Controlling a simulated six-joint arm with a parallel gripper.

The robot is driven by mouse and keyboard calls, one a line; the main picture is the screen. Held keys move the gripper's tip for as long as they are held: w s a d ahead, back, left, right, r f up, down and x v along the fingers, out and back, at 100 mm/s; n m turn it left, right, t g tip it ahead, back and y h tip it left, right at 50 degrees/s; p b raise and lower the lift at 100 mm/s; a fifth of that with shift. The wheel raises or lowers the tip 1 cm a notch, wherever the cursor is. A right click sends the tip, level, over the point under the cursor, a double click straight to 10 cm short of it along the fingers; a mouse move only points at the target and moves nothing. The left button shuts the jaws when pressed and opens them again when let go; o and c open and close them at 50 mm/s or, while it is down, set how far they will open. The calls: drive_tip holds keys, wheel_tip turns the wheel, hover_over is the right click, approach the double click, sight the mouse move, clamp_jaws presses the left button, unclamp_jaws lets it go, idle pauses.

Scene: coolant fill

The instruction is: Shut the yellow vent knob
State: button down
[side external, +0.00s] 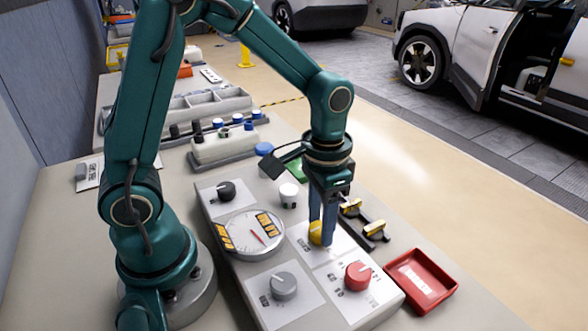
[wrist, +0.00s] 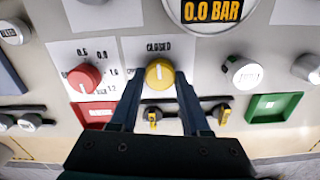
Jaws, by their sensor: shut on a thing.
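The yellow vent knob (wrist: 159,72) sits on a white label plate with the word CLOSED above it in the wrist view. A pale line on its top appears to point up towards that word. In the side view the knob (side external: 316,233) is partly hidden behind my fingers. My gripper (side external: 322,238) points straight down over the panel, its fingertips at the knob. In the wrist view my gripper (wrist: 160,80) has one finger on each side of the knob and is shut on it.
A red knob (side external: 357,276) and a grey knob (side external: 284,286) stand near on the panel. A dial gauge (side external: 252,236) lies to the left; its display (wrist: 212,10) reads 0.0 BAR. Yellow-ended clips (side external: 375,229) and a red tray (side external: 437,290) are to the right.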

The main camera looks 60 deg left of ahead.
sight(320, 227)
drive_tip(key=shift+c, duration=1.9)
unclamp_jaws()
drive_tip(key=shift+r, duration=2.6)
drive_tip(key=shift+w+r, duration=0.1)
drive_tip(key=shift+r, duration=0.15)
drive_tip(key=s+a+r+n+t, duration=0.1)
drive_tip(key=s+r+t, duration=0.3)
drive_tip(key=s, duration=0.5)
drive_tip(key=shift+a+r+n+t, duration=0.25)
drive_tip(key=shift+n+t, duration=0.05)
drive_tip(key=shift+t, duration=0.5)
